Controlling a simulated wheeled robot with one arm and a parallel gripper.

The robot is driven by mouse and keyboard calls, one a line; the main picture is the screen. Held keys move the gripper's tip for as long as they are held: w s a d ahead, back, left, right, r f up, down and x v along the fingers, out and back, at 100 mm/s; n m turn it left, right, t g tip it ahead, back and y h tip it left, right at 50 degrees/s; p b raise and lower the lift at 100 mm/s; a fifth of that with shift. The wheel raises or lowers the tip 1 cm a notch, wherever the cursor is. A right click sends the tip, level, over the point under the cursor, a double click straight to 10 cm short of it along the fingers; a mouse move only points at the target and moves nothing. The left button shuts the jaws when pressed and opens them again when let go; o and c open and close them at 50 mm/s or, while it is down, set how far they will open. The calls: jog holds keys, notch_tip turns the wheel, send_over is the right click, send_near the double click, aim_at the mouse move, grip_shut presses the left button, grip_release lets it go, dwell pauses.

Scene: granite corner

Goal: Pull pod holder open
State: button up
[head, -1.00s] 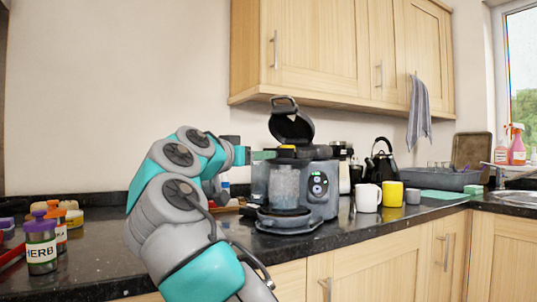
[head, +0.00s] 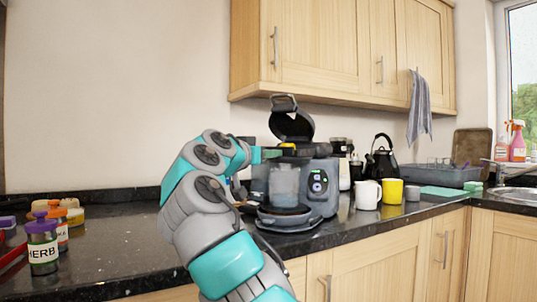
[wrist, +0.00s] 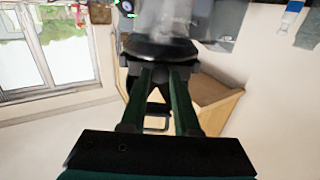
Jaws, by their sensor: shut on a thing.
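The coffee machine (head: 318,205) stands on the dark counter with its black lid (head: 292,124) tilted up. A small yellow part (head: 288,146) shows at the machine's top opening. My gripper (head: 270,153) reaches in from the left at that height, beside the yellow part. In the wrist view, which is upside down, my two green fingers (wrist: 164,70) close at a dark rounded part at the machine's top, which I take to be the pod holder (wrist: 158,49). The exact contact is hidden. The lid's loop handle (wrist: 157,123) shows between the fingers.
Right of the machine stand a white mug (head: 368,195), a yellow mug (head: 392,191) and a black kettle (head: 381,160). An herb jar (head: 42,248) and other jars are at the left. A wall cupboard (head: 335,50) hangs above. The counter (head: 120,245) between jars and arm is clear.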

grip_shut()
dwell(0.9)
